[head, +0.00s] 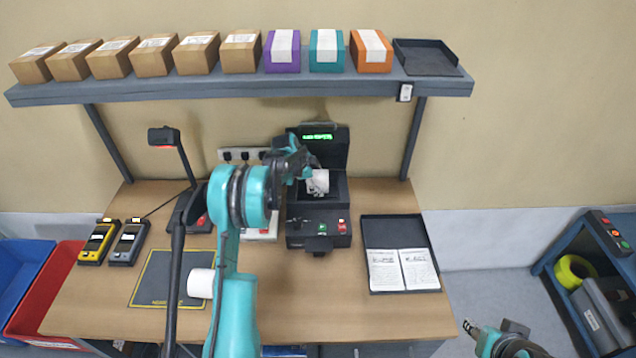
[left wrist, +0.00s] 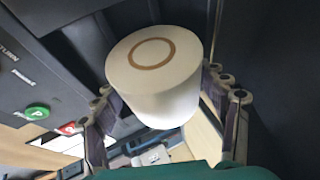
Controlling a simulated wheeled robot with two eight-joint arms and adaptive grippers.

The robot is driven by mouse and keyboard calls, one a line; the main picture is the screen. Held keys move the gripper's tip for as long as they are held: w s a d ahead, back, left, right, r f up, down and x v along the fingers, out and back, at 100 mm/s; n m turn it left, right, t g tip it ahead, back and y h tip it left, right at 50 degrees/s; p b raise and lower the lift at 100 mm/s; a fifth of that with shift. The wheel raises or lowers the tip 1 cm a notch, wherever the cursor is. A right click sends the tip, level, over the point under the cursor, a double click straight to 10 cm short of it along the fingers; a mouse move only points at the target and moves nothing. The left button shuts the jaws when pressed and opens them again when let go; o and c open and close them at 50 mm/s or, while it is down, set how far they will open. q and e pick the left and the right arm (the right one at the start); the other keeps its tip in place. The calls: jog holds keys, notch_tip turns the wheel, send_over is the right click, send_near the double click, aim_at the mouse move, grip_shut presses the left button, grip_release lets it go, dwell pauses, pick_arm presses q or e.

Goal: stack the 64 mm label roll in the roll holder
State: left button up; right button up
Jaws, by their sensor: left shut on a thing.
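A white label roll (head: 317,182) is at the open bay of the black label printer (head: 318,240) at the back of the bench. My left gripper (head: 303,168) is shut on it. In the left wrist view the roll (left wrist: 155,75) sits between the two fingers of the gripper (left wrist: 168,115), its round end with a brown core ring facing up the picture. I cannot tell whether the roll touches the holder, which the roll and gripper partly hide. My right gripper (head: 469,327) is low at the right, away from the bench; its opening is unclear.
A second white cylinder (head: 201,283) is on the dark mat (head: 158,280), partly behind my arm. A scanner stand (head: 164,137) and two handhelds (head: 99,242) are left. A black tray (head: 400,291) with two cards lies right. A shelf (head: 240,90) of boxes hangs above.

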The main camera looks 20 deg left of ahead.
pick_arm(q)
jog(key=shift+f, duration=0.25)
jog(key=shift+f, duration=0.2)
jog(key=o, duration=1.6)
